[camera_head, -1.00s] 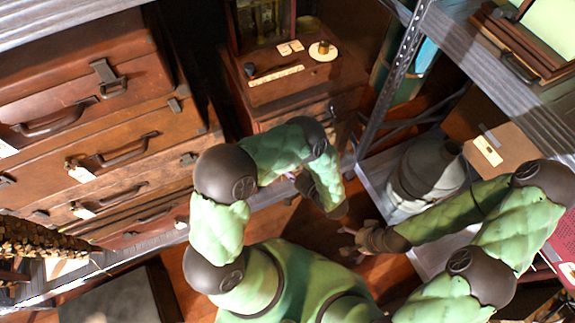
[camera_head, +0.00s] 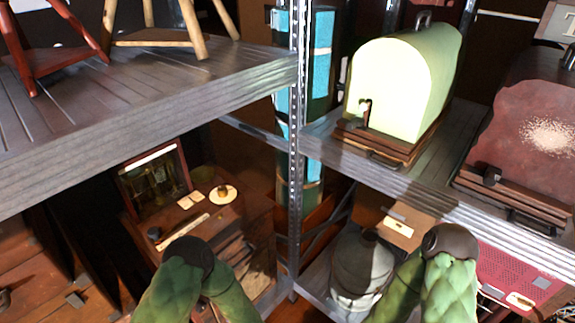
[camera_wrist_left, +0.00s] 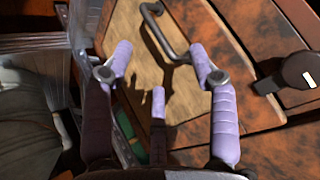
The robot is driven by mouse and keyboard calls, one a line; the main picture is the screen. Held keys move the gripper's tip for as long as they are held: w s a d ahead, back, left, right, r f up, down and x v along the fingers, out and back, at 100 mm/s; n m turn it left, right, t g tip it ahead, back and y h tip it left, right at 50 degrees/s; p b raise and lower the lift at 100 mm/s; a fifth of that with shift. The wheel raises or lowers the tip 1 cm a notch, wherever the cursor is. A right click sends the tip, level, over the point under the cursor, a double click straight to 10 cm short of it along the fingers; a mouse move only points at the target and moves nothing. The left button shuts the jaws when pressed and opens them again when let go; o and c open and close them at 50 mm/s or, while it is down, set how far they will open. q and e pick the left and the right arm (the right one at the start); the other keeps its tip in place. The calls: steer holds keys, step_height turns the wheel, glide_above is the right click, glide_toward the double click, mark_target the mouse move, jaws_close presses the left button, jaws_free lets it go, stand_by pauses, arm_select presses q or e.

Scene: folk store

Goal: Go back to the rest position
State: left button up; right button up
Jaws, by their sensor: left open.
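My left gripper (camera_wrist_left: 160,55) shows in the left wrist view, its purple padded fingers spread apart with nothing between them. Behind the fingers are a dark curved handle (camera_wrist_left: 160,32) and a wooden front with a round dark knob (camera_wrist_left: 298,70). I cannot tell whether the fingers touch anything. In the head view my two green arms come in at the bottom edge, bent at brown joints. Both grippers are outside that view.
A small wooden cabinet (camera_head: 190,235) is near my left arm; a grey jug (camera_head: 362,268) and a red box (camera_head: 520,280) are near my right. A pale domed case (camera_head: 400,85) sits on the upper shelf.

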arm_select(q)
steer(key=s+d+r+g+h, duration=0.1)
steer(key=s+d+g+h, duration=0.2)
steer(key=s, duration=0.6)
steer(key=s+d+r+g+h, duration=0.1)
steer(key=s+d+g+h, duration=0.2)
steer(key=s, duration=0.5)
steer(key=d+h, duration=0.1)
steer(key=h, duration=0.1)
steer(key=shift+s+m+g+h+p, duration=0.3)
steer(key=shift+s+m, duration=0.1)
